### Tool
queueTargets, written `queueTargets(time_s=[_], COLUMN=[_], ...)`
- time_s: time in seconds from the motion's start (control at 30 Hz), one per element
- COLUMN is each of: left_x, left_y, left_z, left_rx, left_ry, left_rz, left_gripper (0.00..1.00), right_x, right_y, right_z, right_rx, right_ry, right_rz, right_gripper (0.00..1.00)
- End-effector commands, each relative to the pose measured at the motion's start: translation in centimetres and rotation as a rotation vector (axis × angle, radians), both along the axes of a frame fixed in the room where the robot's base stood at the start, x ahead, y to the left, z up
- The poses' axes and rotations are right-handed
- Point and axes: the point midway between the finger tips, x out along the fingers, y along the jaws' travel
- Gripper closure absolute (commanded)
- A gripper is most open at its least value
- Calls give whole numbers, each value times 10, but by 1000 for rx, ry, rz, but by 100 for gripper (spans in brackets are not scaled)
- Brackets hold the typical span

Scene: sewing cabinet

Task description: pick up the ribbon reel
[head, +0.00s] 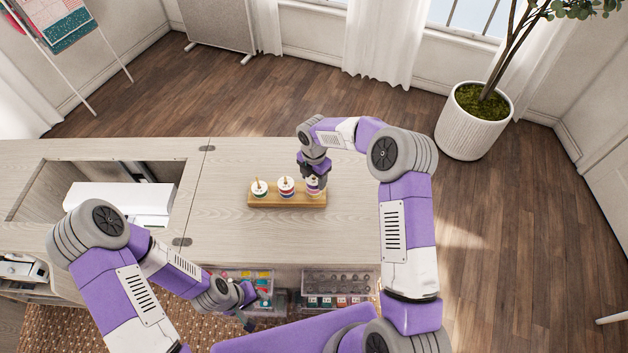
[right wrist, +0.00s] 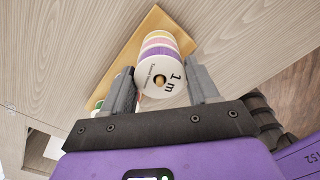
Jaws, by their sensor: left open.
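Three ribbon reels stand in a row on a wooden stand (head: 290,202) on the cabinet top: left reel (head: 259,188), middle reel (head: 287,187), right reel (head: 314,187). My right gripper (head: 314,176) is at the right reel from above and partly covers it. In the right wrist view, a reel with a white "1 m" top and purple, yellow and pink bands (right wrist: 160,76) is between the fingers of my right gripper (right wrist: 163,80). I cannot tell whether both fingers press on it. My left gripper (head: 246,305) is open and empty, low in front of the cabinet.
Clear bins with sewing supplies (head: 338,288) sit below the cabinet's front edge, near my left gripper. A white machine (head: 120,200) sits in the cabinet's opening at the left. The cabinet top (head: 235,165) around the stand is clear. A potted plant (head: 472,122) stands at the back right.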

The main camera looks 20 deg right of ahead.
Motion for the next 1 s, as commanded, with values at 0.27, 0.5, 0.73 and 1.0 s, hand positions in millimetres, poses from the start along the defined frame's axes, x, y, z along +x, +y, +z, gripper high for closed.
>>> queueTargets(time_s=[0.27,0.5,0.73,1.0], left_x=[0,0,0,0], left_y=[0,0,0,0], left_z=[0,1,6,10], left_rx=[0,0,0,0], left_ry=[0,0,0,0], left_rz=[0,0,0,0], left_gripper=[57,57,57,57], right_x=[0,1,1,1], right_y=[0,0,0,0], right_z=[0,7,50,93], right_rx=[0,0,0,0], right_ry=[0,-3,-5,-2], right_rz=[0,0,-1,0], right_gripper=[74,74,74,74])
